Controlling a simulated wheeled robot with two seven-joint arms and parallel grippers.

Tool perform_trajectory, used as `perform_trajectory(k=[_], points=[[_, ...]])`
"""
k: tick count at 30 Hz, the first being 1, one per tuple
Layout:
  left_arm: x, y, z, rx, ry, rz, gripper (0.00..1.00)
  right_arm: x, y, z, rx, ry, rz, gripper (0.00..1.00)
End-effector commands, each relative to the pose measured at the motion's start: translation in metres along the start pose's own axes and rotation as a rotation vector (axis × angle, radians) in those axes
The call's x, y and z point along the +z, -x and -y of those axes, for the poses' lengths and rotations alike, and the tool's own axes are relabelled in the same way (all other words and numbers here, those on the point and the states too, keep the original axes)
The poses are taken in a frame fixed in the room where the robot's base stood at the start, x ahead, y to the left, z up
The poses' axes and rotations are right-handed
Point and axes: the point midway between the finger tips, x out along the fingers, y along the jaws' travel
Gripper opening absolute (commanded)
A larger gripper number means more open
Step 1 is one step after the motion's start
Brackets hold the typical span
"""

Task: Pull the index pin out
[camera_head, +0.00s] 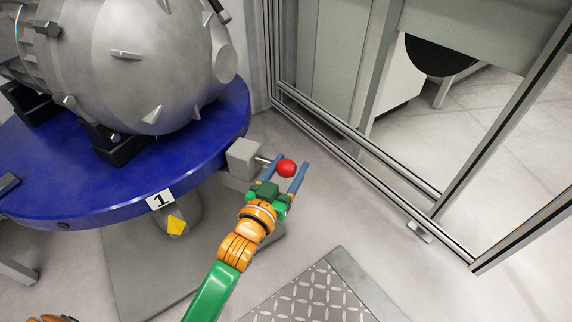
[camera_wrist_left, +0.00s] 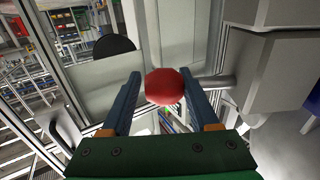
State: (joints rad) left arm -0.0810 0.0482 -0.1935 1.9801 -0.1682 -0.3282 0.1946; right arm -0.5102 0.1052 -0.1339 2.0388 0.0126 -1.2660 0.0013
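The index pin has a red ball knob (camera_head: 286,168) on a short metal rod (camera_head: 264,160) that comes out of a grey block (camera_head: 243,158) at the edge of the blue round table (camera_head: 100,190). My left gripper (camera_head: 290,171) is open, with its two blue fingers on either side of the knob. In the left wrist view the knob (camera_wrist_left: 164,87) lies between the fingertips, closer to the right finger; I cannot tell whether it touches. The rod (camera_wrist_left: 213,81) runs right into the grey block (camera_wrist_left: 280,70). My right gripper does not show clearly.
A large grey metal drive unit (camera_head: 150,60) stands on black supports on the blue table. A framed glass partition (camera_head: 350,170) stands at the right. A tread plate (camera_head: 310,295) lies on the floor in front. The floor to the right of the knob is clear up to the partition.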

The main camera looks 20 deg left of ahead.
Motion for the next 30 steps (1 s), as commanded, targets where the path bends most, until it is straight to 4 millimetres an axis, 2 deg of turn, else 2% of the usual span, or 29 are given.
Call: perform_trajectory(k=[14, 24, 30], points=[[-0.001, 0.003, 0.001, -0.003, -0.003, 0.000, 0.61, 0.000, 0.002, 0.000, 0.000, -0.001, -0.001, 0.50], [-0.001, 0.054, 0.001, -0.002, -0.003, 0.003, 0.61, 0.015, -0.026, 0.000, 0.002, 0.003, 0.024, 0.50], [0.000, 0.070, 0.001, -0.002, -0.003, 0.000, 0.61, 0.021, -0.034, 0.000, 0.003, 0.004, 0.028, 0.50]])
